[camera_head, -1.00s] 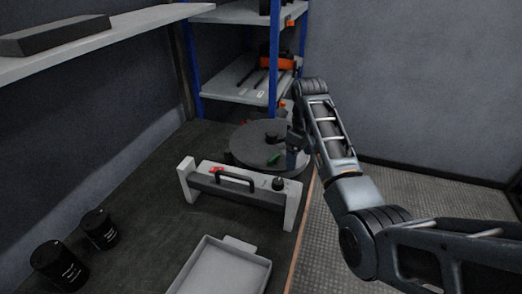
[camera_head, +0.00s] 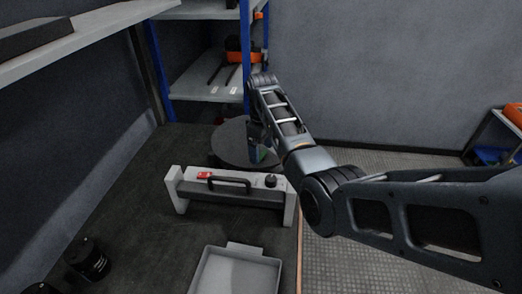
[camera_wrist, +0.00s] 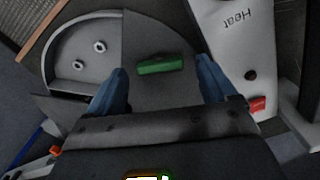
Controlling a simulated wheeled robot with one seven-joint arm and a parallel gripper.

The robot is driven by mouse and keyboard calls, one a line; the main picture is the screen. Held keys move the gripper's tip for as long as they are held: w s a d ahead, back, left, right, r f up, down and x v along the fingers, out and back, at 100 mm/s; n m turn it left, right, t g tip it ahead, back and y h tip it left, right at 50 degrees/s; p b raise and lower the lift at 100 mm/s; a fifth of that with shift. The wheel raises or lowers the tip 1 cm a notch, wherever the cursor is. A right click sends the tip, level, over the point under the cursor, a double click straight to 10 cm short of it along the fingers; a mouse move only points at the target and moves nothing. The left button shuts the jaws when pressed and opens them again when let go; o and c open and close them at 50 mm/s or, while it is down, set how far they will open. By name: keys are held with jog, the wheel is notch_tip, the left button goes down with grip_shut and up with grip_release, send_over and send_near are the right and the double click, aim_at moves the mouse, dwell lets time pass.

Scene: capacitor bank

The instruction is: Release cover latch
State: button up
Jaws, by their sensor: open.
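The green latch (camera_wrist: 160,65) lies on the dark grey round cover (camera_wrist: 150,93) in the wrist view, between my gripper's (camera_wrist: 161,63) two blue-grey fingers. The fingers are spread, with a visible gap on each side of the latch. I cannot tell how high the fingertips are above the cover. In the head view my gripper (camera_head: 258,150) is over the right side of the round unit (camera_head: 230,137), and the arm hides part of it. In the wrist view, a recess beside the cover shows two light round terminals (camera_wrist: 99,46).
A grey panel box with a black handle (camera_head: 230,182), red switch (camera_head: 204,175) and dark knob (camera_head: 270,181) stands in front of the round unit. An empty tray (camera_head: 235,272) is nearer. Black cylinders (camera_head: 87,259) stand at left. Blue-posted shelving (camera_head: 205,80) stands behind.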

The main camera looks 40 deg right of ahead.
jog(key=shift+f, duration=0.6)
